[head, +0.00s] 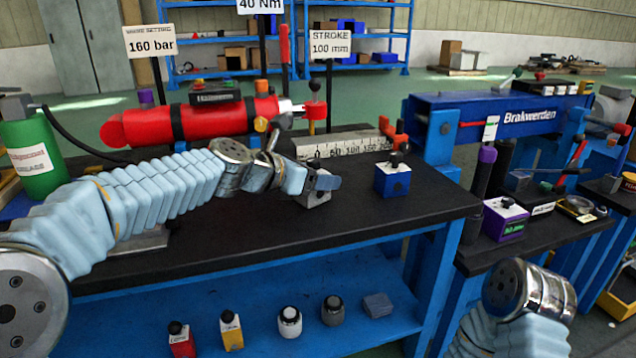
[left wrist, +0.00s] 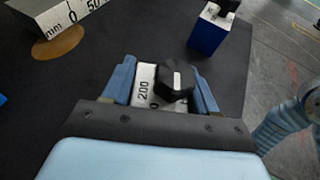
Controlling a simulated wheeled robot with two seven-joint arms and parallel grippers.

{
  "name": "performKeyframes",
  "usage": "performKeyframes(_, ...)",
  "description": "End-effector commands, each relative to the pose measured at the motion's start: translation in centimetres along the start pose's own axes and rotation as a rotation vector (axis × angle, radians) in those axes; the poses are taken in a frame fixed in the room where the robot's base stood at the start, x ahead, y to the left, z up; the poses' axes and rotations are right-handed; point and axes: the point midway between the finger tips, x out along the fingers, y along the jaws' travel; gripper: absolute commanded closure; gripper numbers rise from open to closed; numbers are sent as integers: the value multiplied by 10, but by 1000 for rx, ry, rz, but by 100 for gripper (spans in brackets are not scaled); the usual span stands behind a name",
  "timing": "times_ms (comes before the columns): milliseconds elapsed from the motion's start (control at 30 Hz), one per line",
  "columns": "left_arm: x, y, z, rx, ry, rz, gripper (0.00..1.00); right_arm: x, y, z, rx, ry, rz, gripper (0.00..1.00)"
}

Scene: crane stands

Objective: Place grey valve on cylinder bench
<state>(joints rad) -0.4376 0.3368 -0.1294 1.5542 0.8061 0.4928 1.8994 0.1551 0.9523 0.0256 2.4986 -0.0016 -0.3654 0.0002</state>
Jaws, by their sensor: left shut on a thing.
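The grey valve (head: 313,201) is a small block with a black knob, at the black top of the cylinder bench (head: 245,232), right of its middle. My left gripper (head: 320,184) is shut on it from above. In the left wrist view the grey valve (left wrist: 147,76) sits between the two blue fingers of the left gripper (left wrist: 160,88), its white label reading 200 and its black knob showing. I cannot tell whether its underside touches the bench. My right arm shows at the lower right of the head view, but its gripper does not.
A blue valve (head: 392,181) stands right of the grey one. Behind are a ruler (head: 340,146) and a red cylinder (head: 200,120). A purple valve (head: 503,219) is on the right bench. The bench front is clear.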

Motion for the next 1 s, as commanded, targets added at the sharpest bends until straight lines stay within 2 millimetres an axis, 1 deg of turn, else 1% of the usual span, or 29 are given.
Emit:
performKeyframes(200,-1,0,2,1,-5,1,100,0,0,0,0,1,0,100)
performKeyframes(333,0,0,-1,1,-4,1,100,1,1,-1,0,2,1,100)
performKeyframes(367,1,0,-3,1,0,0,39,1,1,-1,1,2,1,100)
performKeyframes(500,1,0,-2,1,0,0,18,1,1,-1,1,2,1,100)
performKeyframes(733,1,0,-2,1,0,0,17,1,1,-1,1,2,1,100)
performKeyframes(833,-1,0,1,1,-1,0,17,-1,0,0,0,1,0,100)
performKeyframes(933,-14,0,1,1,-2,2,17,-1,0,0,0,1,0,100)
performKeyframes(1000,-28,0,1,1,-2,2,17,-2,-1,0,0,0,0,100)
